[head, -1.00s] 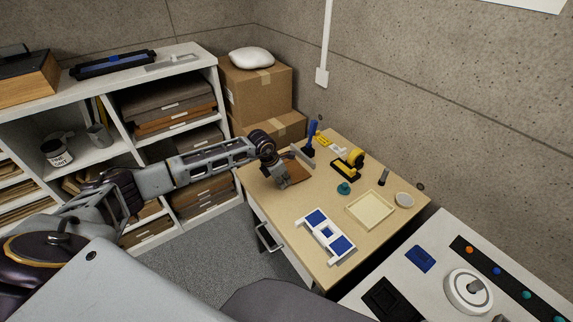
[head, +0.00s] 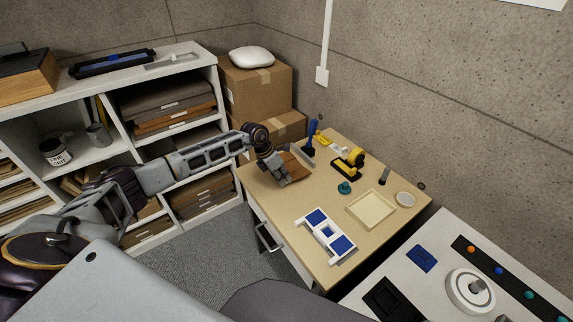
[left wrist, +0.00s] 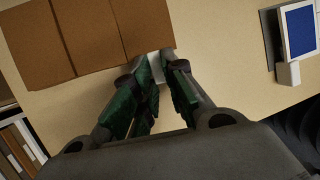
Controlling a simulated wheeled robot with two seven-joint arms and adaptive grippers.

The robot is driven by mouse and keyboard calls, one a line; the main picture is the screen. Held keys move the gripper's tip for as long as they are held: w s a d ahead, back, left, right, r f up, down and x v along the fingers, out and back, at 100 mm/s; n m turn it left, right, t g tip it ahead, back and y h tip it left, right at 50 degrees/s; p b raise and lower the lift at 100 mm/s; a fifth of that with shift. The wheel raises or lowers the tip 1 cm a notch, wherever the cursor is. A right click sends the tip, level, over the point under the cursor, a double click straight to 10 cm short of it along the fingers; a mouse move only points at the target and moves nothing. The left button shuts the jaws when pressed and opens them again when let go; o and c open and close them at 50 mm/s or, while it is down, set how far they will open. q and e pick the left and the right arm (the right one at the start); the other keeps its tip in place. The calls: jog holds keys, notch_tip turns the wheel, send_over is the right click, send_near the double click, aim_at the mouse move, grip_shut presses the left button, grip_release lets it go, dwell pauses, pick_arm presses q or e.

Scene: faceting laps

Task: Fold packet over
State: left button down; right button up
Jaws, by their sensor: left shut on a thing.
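The packet (head: 301,164) is a brown, flat piece on the far left part of the wooden desk, partly hidden behind my left gripper (head: 284,180). In the left wrist view the packet (left wrist: 92,38) lies at the upper left, with crease lines dividing it into panels. My left gripper (left wrist: 157,92) is at its lower right corner, with the dark green fingers close together. A small whitish piece (left wrist: 157,66) shows between the fingertips, next to the brown edge. The fingers hide exactly what part is pinched. My right gripper is not in view.
On the desk (head: 281,212) are a white and blue frame (head: 326,237), a shallow cream tray (head: 371,209), a teal knob (head: 345,187), a yellow and black tool (head: 348,164) and a blue-handled tool (head: 310,138). Bare desk lies between the gripper and the frame.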

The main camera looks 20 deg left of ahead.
pick_arm(q)
jog(key=shift+h, duration=0.3)
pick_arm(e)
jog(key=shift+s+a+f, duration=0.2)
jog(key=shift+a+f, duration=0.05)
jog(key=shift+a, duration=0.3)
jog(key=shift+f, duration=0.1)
pick_arm(q)
jog(key=shift+w+a+r+g+h+b, duration=0.1)
jog(key=shift+w+a+g+h+b, duration=0.15)
jog(key=shift+g+h+b, duration=0.4)
jog(key=shift+s+r+n, duration=0.1)
jog(key=shift+n, duration=0.2)
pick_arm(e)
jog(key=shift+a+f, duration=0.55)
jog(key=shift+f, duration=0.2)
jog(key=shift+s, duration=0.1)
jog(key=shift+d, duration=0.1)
